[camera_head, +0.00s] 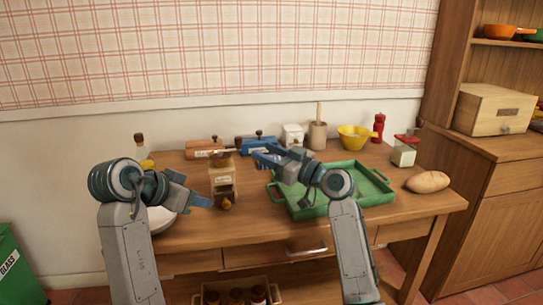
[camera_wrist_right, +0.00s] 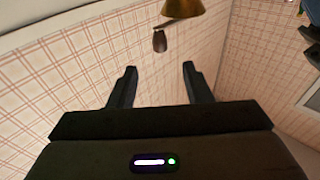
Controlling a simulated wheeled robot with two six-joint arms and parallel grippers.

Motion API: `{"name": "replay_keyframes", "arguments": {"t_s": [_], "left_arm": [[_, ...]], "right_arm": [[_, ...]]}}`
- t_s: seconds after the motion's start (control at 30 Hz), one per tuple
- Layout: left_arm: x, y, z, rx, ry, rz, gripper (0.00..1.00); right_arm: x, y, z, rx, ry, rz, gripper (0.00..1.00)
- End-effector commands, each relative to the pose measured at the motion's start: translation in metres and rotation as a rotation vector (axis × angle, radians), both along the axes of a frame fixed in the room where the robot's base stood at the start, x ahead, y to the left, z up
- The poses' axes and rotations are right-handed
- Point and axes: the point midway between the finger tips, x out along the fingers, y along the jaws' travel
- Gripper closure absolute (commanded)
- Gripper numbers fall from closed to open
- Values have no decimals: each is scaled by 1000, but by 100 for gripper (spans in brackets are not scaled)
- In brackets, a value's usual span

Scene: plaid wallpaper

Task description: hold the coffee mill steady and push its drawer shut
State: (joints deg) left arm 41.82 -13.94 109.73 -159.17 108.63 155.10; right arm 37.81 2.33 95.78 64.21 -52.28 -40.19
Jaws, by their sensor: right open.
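The wooden coffee mill (camera_head: 222,177) stands upright on the table, left of the green tray. Its small drawer (camera_head: 226,202) is at the lower front and appears to stick out. My left gripper (camera_head: 203,201) is just left of the mill's lower front, its blue fingers pointing towards it; I cannot tell whether it touches or how far its jaws are apart. My right gripper (camera_head: 262,159) is right of the mill's top, over the tray's back left. In the right wrist view, its fingers (camera_wrist_right: 158,85) are apart and empty, with a brass part and a brown knob beyond them.
The green tray (camera_head: 350,203) lies right of the mill.

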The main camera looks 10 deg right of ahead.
Motion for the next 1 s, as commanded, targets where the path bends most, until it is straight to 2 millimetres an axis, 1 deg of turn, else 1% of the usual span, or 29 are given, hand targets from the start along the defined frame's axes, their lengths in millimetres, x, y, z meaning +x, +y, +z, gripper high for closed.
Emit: {"name": "replay_keyframes", "arguments": {"t_s": [0.17, 0.3, 0.5, 0.7, 1.0], "left_arm": [[0, 0, 0, 0, 0, 0, 64], [0, 0, 0, 0, 0, 0, 64], [0, 0, 0, 0, 0, 0, 64], [0, 0, 0, 0, 0, 0, 64], [0, 0, 0, 0, 0, 0, 64]], "right_arm": [[19, 20, 5, 3, 0, 1, 55], [37, 38, 9, 3, 1, 1, 55], [59, 59, 13, 2, 1, 0, 55], [69, 70, 15, 0, 0, 0, 55], [71, 71, 15, 0, 0, -1, 55]]}}
